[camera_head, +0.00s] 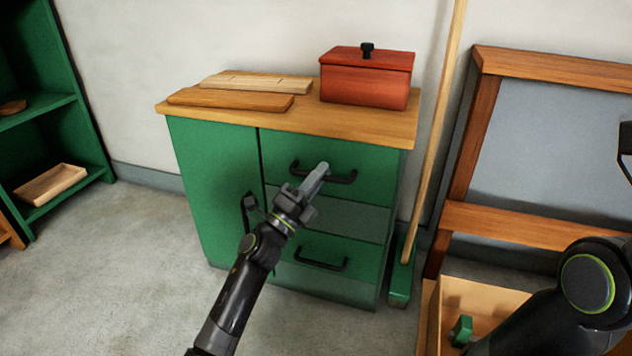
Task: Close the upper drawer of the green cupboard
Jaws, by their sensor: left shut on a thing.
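The green cupboard (213,185) stands against the wall under a wooden top. Its upper drawer (283,148) has a black bar handle (345,179). The drawer front looks close to flush under the top, and no drawer inside shows. My left gripper (316,178) reaches up from below and is shut on this handle, near its middle. The lower drawer (352,250) has a similar handle and looks shut. My right arm (585,285) is at the lower right; only a dark part at the right edge may belong to its gripper.
A red lidded box (367,85) and wooden boards (230,99) lie on the cupboard top. A broom (432,135) leans just right of the cupboard. A wooden frame (505,218) and crate (432,315) stand farther right. The floor at left is clear.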

